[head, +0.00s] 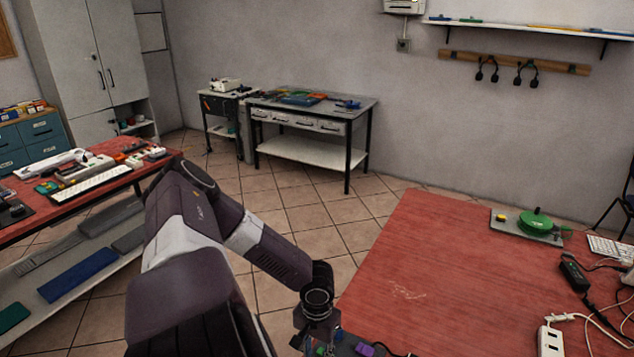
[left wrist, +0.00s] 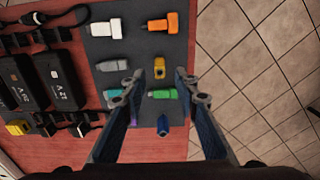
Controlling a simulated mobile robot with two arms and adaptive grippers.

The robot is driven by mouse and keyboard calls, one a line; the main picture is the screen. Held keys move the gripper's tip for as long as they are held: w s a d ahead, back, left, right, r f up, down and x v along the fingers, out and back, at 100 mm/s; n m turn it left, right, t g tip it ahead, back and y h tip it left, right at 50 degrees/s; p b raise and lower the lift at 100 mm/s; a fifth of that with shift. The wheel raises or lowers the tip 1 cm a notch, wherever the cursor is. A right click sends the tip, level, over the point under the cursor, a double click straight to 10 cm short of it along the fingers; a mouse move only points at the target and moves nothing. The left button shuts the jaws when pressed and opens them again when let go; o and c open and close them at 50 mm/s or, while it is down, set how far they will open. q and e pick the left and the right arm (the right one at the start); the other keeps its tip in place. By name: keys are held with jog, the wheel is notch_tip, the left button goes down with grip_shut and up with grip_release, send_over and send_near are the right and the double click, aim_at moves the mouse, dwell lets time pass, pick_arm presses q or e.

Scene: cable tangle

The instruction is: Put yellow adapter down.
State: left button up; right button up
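The yellow adapter (left wrist: 157,66) lies on a dark grey mat (left wrist: 136,45) in the left wrist view. My left gripper (left wrist: 157,78) is open, its two blue-grey fingers apart. The adapter shows between and slightly beyond the fingertips, with visible gaps on both sides. Whether the fingers are level with it or above it I cannot tell. In the head view my left arm reaches down to the bottom edge, where the gripper is mostly cut off. My right gripper is in neither view.
White (left wrist: 104,29), orange (left wrist: 164,23), grey (left wrist: 113,65), green (left wrist: 162,94) and blue (left wrist: 163,126) adapters share the mat. Black power bricks (left wrist: 60,82) and cables lie left of it. The red table (head: 440,275) has clear room mid-surface; a white power strip (head: 550,341) stands right.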

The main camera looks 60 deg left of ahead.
pick_arm(q)
notch_tip(320, 180, up, 7)
jog(key=shift+f+b, duration=0.15)
jog(key=shift+b, duration=0.15)
